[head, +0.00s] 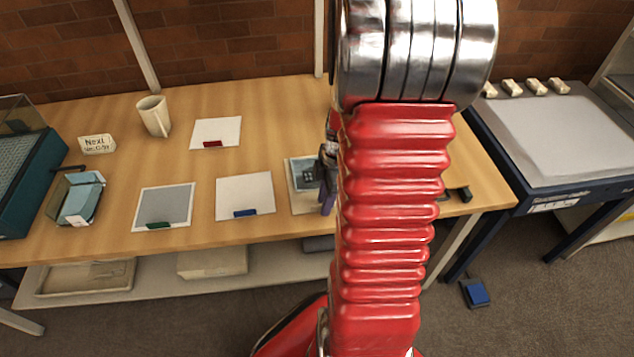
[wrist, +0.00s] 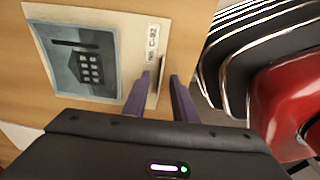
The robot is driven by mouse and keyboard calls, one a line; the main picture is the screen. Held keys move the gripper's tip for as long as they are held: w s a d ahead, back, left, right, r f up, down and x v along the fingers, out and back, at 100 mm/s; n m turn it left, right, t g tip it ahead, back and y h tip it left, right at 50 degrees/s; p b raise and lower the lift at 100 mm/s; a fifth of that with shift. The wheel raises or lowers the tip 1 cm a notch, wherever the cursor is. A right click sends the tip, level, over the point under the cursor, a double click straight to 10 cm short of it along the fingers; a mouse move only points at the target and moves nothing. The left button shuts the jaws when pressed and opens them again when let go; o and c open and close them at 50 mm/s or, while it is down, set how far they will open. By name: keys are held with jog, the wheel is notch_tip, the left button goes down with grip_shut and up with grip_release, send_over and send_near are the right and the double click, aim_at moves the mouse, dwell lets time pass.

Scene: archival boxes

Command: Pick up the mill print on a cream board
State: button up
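The mill print (head: 303,173) lies on its cream board on the table, partly hidden by my red arm in the head view. In the wrist view the print (wrist: 92,58) shows a dark building with several pale windows on a blue-grey ground. A small label strip (wrist: 153,42) sits by the cream board's right edge. My gripper (wrist: 159,75) has its two purple fingers apart, with the board's right edge between them in the picture. I cannot tell whether they touch it. In the head view my gripper (head: 327,190) is beside the print, mostly hidden by the arm.
Sheets with a blue clip (head: 245,195), a green clip (head: 164,206) and a red clip (head: 215,133) lie to the left. A dark-framed table (head: 560,140) is at right.

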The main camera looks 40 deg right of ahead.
dwell(0.3)
grip_shut()
dwell(0.3)
